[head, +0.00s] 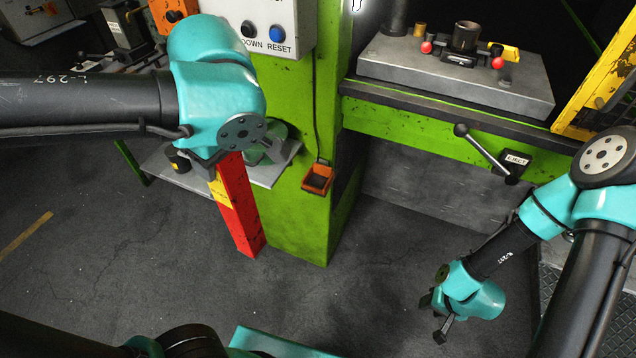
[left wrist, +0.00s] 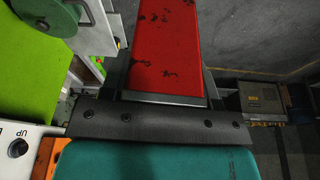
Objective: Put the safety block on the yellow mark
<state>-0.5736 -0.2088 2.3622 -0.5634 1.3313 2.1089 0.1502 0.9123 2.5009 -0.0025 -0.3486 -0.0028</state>
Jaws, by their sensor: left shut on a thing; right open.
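The safety block (head: 243,222) is a long red bar with a yellow label, hanging nearly upright, slightly tilted, below my left gripper (head: 208,164). My left gripper is shut on its upper part, in front of the side shelf and left of the green press column. In the left wrist view the block's worn red face (left wrist: 166,45) runs away from the gripper (left wrist: 163,90). My right gripper (head: 440,317) is open and empty, low over the floor at right.
The grey press bed (head: 400,66) carries a dark cylindrical die (head: 466,38) and red-knobbed parts. An eject lever (head: 483,146) sticks out below it. The green column (head: 312,222) carries an orange box (head: 318,178). A yellow guard (head: 602,80) stands right. The middle floor is clear.

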